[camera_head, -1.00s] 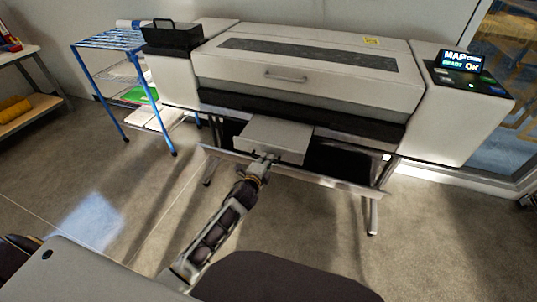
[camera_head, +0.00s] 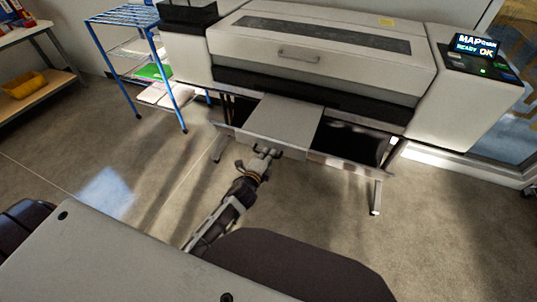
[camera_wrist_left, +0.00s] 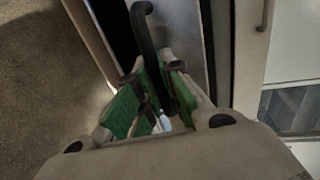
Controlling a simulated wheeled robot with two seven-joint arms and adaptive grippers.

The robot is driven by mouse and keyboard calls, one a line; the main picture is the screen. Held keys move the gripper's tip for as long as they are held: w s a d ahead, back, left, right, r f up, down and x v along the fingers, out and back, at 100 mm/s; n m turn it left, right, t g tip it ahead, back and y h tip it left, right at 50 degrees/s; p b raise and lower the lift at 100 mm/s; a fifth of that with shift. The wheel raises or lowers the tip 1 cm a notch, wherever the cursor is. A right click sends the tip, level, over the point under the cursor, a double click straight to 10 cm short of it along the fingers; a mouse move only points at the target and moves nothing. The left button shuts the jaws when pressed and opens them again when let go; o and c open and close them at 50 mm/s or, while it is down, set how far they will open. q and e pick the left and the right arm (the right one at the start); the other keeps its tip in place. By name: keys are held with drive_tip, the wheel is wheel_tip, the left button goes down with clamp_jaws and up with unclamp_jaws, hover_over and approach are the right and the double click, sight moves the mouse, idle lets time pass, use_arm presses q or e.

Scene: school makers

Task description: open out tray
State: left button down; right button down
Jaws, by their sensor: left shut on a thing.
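The out tray (camera_head: 285,122) is a flat grey panel that sticks out from under the front of the large white printer (camera_head: 325,52). My left gripper (camera_head: 266,153) is at the tray's front edge, by its dark handle. In the left wrist view the black bar handle (camera_wrist_left: 143,30) runs down between the green-padded fingers of the left gripper (camera_wrist_left: 160,95), which are shut on it. The grey tray face (camera_wrist_left: 185,35) lies behind the handle. My right gripper is not in view.
A blue wire rack (camera_head: 150,60) stands left of the printer, and a shelf with a yellow bin (camera_head: 25,84) is at the far left. The printer's stand leg (camera_head: 377,190) reaches the floor at right. The carpet in front is mostly clear.

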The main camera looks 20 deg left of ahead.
use_arm(q)
drive_tip(key=c, duration=1.8)
unclamp_jaws()
drive_tip(key=shift+s, duration=0.1)
drive_tip(key=shift+v, duration=5.9)
